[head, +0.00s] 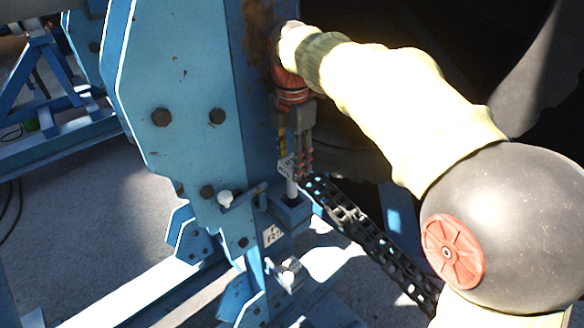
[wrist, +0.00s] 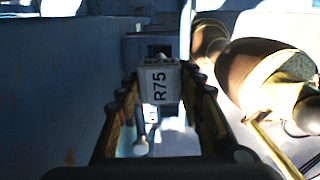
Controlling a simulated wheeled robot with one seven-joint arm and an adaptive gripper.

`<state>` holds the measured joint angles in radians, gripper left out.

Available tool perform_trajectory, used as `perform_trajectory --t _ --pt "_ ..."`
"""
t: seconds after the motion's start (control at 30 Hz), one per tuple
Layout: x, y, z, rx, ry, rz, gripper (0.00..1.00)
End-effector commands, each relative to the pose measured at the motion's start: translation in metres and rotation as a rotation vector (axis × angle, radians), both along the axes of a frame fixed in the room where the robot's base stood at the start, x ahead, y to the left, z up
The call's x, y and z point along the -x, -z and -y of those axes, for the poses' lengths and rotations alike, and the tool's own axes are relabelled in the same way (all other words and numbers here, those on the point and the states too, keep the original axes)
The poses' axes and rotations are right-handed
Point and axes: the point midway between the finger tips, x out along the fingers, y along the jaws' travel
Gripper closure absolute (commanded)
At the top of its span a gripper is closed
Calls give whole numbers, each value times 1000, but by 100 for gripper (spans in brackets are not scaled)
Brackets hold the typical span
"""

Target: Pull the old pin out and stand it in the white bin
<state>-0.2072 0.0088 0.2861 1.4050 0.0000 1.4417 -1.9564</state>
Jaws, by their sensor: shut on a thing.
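My gripper (head: 299,165) points down beside the blue steel frame, shut on a pale block marked R75 (head: 285,166). The block also shows between both fingers in the wrist view (wrist: 158,86). A light grey pin shank (head: 291,188) hangs below the block. Its lower end meets a small blue bracket (head: 292,212); I cannot tell how deep it sits in it. I take the block and shank to be the old pin. I cannot make out the white bin in either view.
The tall blue frame plate (head: 180,90) stands close on the left of my gripper. A white-headed part (head: 225,198) sits on a ledge to the left. A black cable chain (head: 365,235) runs down to the right. Grey floor (head: 80,220) is open at lower left.

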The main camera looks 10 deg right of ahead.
Motion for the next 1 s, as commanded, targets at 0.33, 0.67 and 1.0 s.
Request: perform_trajectory --t 0.33,0.67,1.0 --pt "0 -5 0 0 0 2 100" --pt "0 -17 0 0 0 2 100" --pt "0 -16 0 0 0 2 100"
